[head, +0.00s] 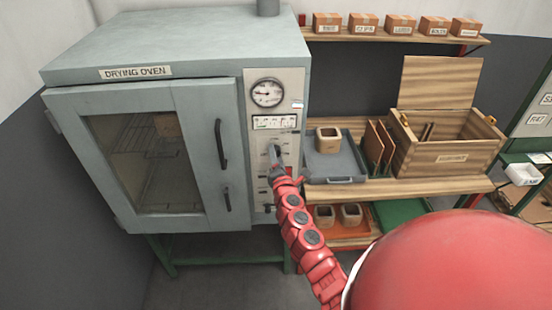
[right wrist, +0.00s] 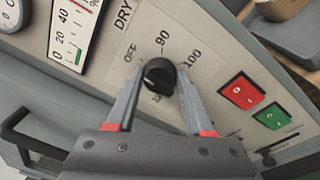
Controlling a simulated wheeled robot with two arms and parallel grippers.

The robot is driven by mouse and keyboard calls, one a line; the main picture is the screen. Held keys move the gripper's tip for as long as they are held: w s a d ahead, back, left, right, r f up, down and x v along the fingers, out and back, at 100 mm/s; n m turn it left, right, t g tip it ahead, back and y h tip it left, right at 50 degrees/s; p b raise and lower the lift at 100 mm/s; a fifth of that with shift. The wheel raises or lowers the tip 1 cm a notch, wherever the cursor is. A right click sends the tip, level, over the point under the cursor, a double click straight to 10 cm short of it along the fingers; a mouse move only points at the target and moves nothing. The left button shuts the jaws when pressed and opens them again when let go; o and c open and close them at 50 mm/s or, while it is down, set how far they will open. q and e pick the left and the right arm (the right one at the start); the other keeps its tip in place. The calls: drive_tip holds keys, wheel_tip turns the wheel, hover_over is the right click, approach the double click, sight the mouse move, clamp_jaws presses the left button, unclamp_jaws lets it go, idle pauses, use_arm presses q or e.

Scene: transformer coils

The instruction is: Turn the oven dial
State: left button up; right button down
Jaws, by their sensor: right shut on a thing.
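The grey drying oven (head: 150,85) stands at the left with its door closed. Its black dial (right wrist: 159,76) is on the control panel, with the markings OFF, 90 and 100 visible around it in the right wrist view. Part of the scale below the dial is hard to read, and I cannot tell its exact setting. My right gripper (right wrist: 160,84) is shut on the dial, one finger on each side. In the head view my right gripper (head: 274,158) reaches the panel and mostly hides the dial. My left gripper is out of view.
A red button (right wrist: 242,91) and a green button (right wrist: 272,116) sit right of the dial. A round gauge (head: 268,92) is above it. Door handles (head: 220,145) stick out at the left. A tray (head: 335,160) and an open wooden box (head: 450,165) stand on the right bench.

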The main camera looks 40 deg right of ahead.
drive_tip(key=m+b, duration=0.2)
drive_tip(key=b, duration=0.1)
drive_tip(key=m+b, duration=0.3)
drive_tip(key=f+m+h+b, duration=0.1)
drive_tip(key=m+b, duration=0.2)
drive_tip(key=shift+t, duration=0.3)
drive_tip(key=shift+m+b, duration=0.7)
drive_tip(key=shift+b, duration=0.1)
drive_tip(key=shift+r+m+b, duration=0.25)
drive_tip(key=shift+m+b, duration=0.7)
drive_tip(key=shift+m, duration=0.05)
drive_tip(key=shift+c, duration=1.5)
unclamp_jaws()
drive_tip(key=shift+a, duration=0.1)
